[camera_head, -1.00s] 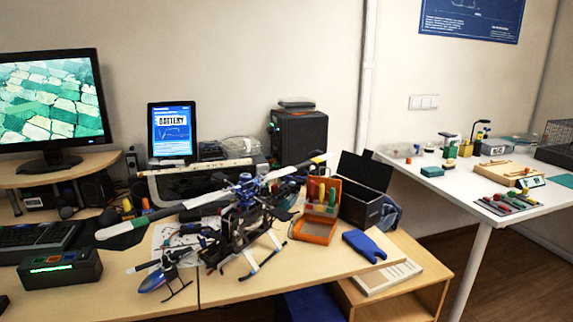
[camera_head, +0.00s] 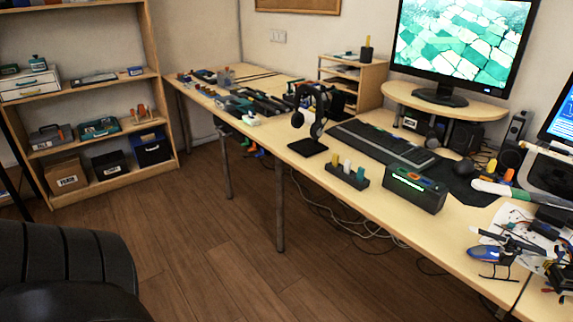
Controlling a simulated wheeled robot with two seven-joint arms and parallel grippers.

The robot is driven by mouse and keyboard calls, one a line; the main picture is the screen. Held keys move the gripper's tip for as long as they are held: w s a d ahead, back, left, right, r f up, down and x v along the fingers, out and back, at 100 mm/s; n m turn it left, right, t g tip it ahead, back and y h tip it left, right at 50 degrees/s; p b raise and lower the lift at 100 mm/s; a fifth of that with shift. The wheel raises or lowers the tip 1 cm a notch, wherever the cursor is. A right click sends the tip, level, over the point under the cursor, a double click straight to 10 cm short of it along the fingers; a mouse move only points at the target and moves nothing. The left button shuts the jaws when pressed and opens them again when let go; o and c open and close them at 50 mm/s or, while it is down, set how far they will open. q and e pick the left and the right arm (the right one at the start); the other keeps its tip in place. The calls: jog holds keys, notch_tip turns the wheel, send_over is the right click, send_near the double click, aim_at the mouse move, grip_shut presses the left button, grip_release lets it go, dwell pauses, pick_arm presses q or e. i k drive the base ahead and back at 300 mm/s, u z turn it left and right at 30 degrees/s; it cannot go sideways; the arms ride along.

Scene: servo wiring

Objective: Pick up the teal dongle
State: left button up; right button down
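A small teal upright piece (camera_head: 360,173), which looks like the teal dongle, stands in a dark holder (camera_head: 345,181) at the front edge of the long wooden desk. It is at the right end of a short row, beside a white piece (camera_head: 347,166) and an orange piece (camera_head: 336,160). Its lower part is hidden in the holder. Neither of my grippers is in view.
A black speaker-like box (camera_head: 414,190) with a green display stands right of the holder. A headphone stand (camera_head: 309,125) and keyboard (camera_head: 383,144) are nearby. A black chair (camera_head: 70,262) fills the lower left. The wooden floor (camera_head: 225,215) between is open.

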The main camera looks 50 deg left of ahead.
aim_at(361, 171)
jog(key=u, duration=1)
jog(key=k, duration=0.55)
jog(key=u, duration=0.8)
jog(key=i, duration=0.65)
jog(key=u, duration=0.55)
jog(key=i, duration=1.05)
jog(key=z, duration=0.3)
